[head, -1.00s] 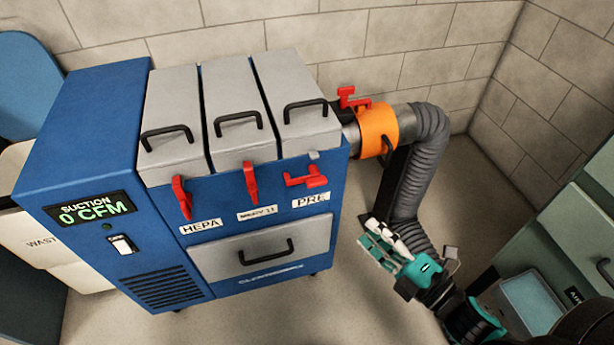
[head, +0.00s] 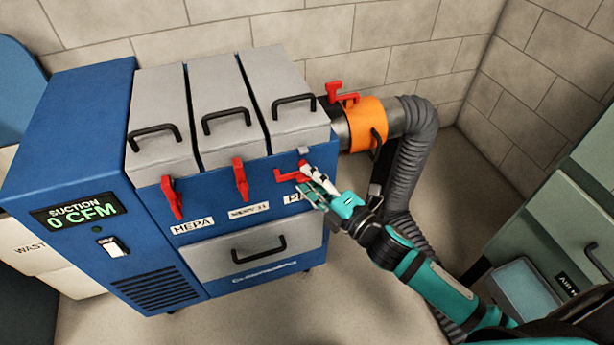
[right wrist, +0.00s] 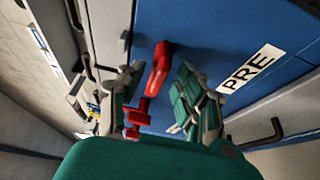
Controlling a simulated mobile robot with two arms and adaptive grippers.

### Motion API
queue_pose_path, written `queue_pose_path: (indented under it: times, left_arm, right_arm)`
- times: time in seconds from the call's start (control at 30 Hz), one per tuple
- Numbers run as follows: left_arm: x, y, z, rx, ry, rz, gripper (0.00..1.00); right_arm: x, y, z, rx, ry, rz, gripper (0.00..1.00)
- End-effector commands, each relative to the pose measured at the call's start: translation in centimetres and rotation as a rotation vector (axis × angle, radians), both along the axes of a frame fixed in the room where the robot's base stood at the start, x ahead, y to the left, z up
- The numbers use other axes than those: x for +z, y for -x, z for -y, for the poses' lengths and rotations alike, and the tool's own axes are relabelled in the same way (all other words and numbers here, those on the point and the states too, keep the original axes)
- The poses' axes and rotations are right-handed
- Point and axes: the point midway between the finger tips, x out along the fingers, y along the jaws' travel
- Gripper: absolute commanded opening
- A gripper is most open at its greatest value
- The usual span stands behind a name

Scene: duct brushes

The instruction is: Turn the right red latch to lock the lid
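The right red latch (head: 287,176) is on the blue front of the machine, below the PRE lid (head: 287,100). It points sideways, while the other two red latches hang down. The PRE lid lies flat. My right gripper (head: 311,183) is at this latch and hides its right part. In the right wrist view the latch (right wrist: 158,70) stands between the two spread fingers of the gripper (right wrist: 158,88), with a gap visible to the right finger. I cannot tell whether the left finger touches it. My left gripper is not in view.
The middle latch (head: 241,180) and left latch (head: 172,197) are to the left. A drawer handle (head: 258,248) sits below. An orange collar (head: 366,125) with its own red latch and a grey hose (head: 404,165) are at the right. A green cabinet (head: 560,215) stands far right.

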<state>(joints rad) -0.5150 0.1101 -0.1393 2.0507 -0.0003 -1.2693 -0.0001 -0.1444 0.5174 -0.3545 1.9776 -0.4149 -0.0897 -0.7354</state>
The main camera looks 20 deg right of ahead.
Motion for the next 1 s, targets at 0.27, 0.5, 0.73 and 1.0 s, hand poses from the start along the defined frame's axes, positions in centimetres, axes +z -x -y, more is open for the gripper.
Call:
queue_pose_path:
  times: [0.27,0.5,0.73,1.0]
  left_arm:
    - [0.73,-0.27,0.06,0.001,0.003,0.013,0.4]
    - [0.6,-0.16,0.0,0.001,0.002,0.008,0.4]
    - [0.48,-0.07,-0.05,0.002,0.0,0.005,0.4]
    - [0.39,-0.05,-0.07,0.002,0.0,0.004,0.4]
  right_arm:
    - [0.01,-1.26,-0.57,0.0,0.001,0.0,0.35]
    - [0.0,-1.22,-0.57,0.0,0.0,-0.001,0.28]
    - [-0.01,-1.21,-0.56,0.0,0.0,-0.001,0.0]
    - [-0.07,-1.19,-0.56,0.0,-0.008,-0.001,0.0]
